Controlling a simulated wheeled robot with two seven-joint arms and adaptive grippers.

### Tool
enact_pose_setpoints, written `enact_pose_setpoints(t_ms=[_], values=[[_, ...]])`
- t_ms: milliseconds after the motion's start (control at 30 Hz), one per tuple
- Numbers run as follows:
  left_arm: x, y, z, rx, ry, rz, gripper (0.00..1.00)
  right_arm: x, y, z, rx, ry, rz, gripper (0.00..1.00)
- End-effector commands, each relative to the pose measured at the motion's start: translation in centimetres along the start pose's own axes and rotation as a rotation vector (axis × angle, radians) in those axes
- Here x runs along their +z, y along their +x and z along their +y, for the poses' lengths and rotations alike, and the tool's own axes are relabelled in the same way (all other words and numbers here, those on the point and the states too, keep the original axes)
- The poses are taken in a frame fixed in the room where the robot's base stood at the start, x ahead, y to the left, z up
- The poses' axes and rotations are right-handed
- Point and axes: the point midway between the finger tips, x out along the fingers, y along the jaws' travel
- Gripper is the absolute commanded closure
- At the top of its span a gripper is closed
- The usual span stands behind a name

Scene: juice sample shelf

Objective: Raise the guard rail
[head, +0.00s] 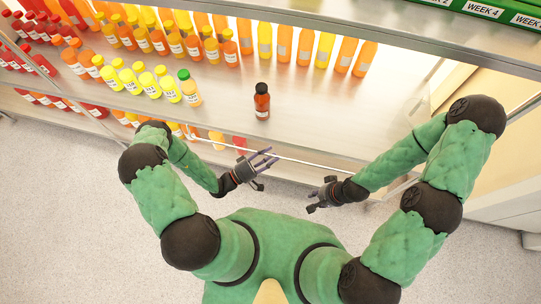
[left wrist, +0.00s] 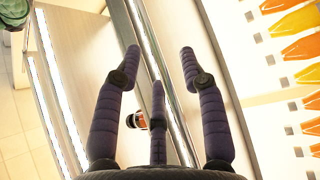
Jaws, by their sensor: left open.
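The guard rail (head: 322,165) is a thin, bright metal bar along the shelf's front edge in the head view. In the left wrist view the rail (left wrist: 155,45) runs steeply between my spread fingers. My left gripper (head: 266,167) is open and empty at the front edge, close to the rail; contact cannot be told. The left gripper's fingers (left wrist: 159,85) also show in the left wrist view, where the middle finger overlaps the rail. My right gripper (head: 317,194) is in front of the shelf, apart from the rail; its opening is too small to judge.
A dark brown bottle (head: 262,103) stands alone on the shelf board (head: 330,110). Rows of red, orange and yellow bottles (head: 150,85) fill the left and back. An upper shelf edge (head: 400,42) with green week labels (head: 485,10) overhangs the right. The board's right part is clear.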

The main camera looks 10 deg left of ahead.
Motion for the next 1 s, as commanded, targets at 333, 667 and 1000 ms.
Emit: enact_pose_setpoints(t_ms=[333,667,1000], values=[[-0.02,0.54,0.03,0.0,0.001,0.0,0.59,0.0,0.11,0.03,0.0,0.0,0.0,0.7],[-0.01,0.53,0.03,0.0,0.001,0.0,1.0,0.0,0.1,0.04,0.0,0.0,0.0,0.7],[0.01,0.52,0.08,-0.002,-0.002,0.0,1.0,0.0,0.01,0.0,0.0,0.0,0.0,0.7]])
